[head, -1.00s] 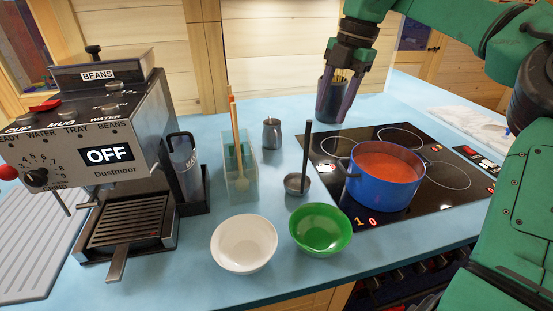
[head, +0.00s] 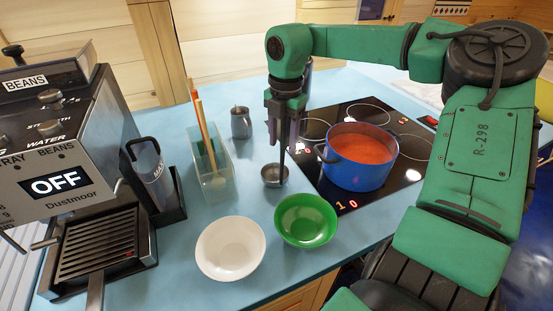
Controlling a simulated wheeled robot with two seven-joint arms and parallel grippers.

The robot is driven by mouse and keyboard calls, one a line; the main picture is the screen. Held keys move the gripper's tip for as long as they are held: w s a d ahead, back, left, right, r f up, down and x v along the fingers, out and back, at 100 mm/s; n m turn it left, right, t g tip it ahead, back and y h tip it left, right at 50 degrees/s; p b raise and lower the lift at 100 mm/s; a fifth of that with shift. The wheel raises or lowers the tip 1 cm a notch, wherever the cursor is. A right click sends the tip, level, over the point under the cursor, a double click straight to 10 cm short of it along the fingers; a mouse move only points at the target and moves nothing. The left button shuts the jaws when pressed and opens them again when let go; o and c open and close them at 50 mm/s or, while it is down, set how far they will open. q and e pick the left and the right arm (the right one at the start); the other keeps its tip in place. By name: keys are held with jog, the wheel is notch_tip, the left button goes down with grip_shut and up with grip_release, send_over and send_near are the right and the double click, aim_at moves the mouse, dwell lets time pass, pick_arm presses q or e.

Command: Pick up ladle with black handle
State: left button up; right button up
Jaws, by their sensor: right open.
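The ladle (head: 274,176) has a small steel bowl resting on the blue counter, just left of the cooktop, with its black handle (head: 283,153) standing up. My right gripper (head: 284,142) points down over the ladle, with its dark fingers at the upper part of the handle. It is open. The fingers and the handle overlap in the picture, so I cannot tell whether they touch. The top of the handle is hidden by the gripper. My left gripper is not in view.
A blue pot of red soup (head: 360,175) stands on the black cooktop (head: 332,192), close right of the ladle. A green bowl (head: 305,220) and a white bowl (head: 230,248) are in front. A clear utensil holder (head: 213,172) and steel pitcher (head: 240,122) are left. A coffee machine (head: 70,150) stands far left.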

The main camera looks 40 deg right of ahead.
jog(key=shift+s+f, duration=0.1)
jog(key=shift+f, duration=0.2)
grip_shut()
jog(key=shift+r, duration=0.15)
